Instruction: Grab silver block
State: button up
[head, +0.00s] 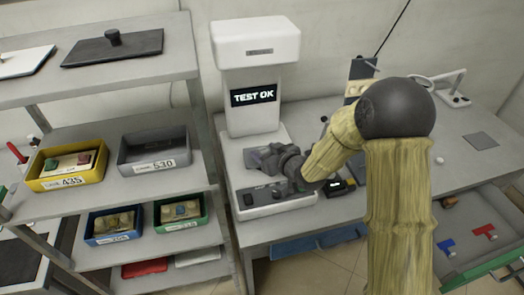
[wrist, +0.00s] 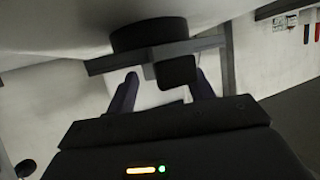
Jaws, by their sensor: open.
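A grey block-like piece (head: 259,155), possibly the silver block, shows on the white test machine (head: 259,70), partly hidden by my gripper (head: 274,158). In the wrist view the two dark fingers of my gripper (wrist: 163,89) stand apart. A grey-dark block-like piece (wrist: 176,71) lies beyond and between them in the picture, beside a round black part (wrist: 150,35) under a white surface. I cannot tell whether this piece is the silver block or part of the machine. No grip on it is seen.
The machine's screen (head: 254,95) reads "TEST OK". A grey rack (head: 120,190) at left holds a yellow bin (head: 68,184), a grey bin (head: 125,170), and blue and green bins below. A small black device (head: 338,188) stands right of the machine. An open drawer (head: 480,262) is at lower right.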

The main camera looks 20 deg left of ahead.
dwell(0.5)
grip_shut()
jog(key=shift+r, duration=0.1)
notch_tip(320, 180, up, 10)
jog(key=shift+p, duration=0.35)
dwell(0.7)
